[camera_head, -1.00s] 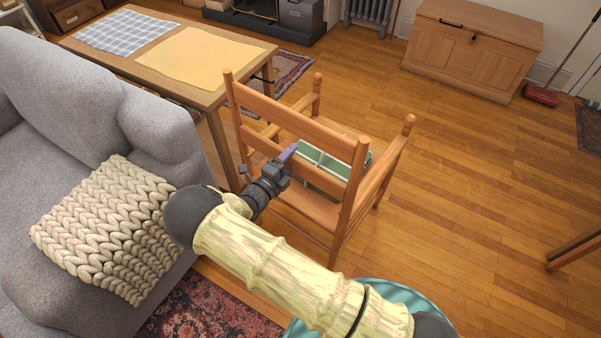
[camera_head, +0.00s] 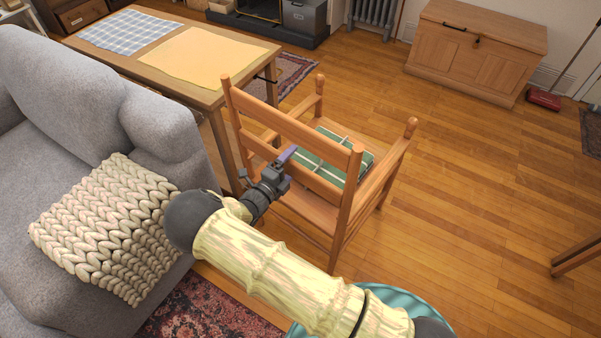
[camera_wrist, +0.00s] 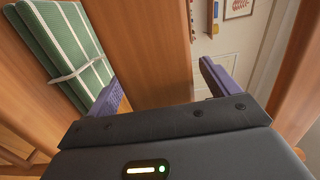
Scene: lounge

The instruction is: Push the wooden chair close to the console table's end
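The wooden chair (camera_head: 347,222) stands just right of the console table's right end, its slatted back toward me. Its left back post overlaps the table in the picture, so the gap is hard to judge. A green cushion with pale straps (camera_head: 322,158) lies on the seat. The console table (camera_head: 262,58) carries a blue checked cloth and a yellow cloth. My gripper (camera_head: 287,158) is at the chair back, by the lower slat. In the wrist view my gripper (camera_wrist: 160,88) has its purple fingers apart with wood between or beyond them; contact is unclear.
The grey sofa (camera_head: 45,115) with a knitted throw (camera_head: 105,230) is close on the left. A patterned rug (camera_head: 205,310) lies below. A wooden chest (camera_head: 475,50) stands at the back right. Open floor (camera_head: 480,170) spreads right of the chair; a table leg (camera_head: 575,255) shows at the right edge.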

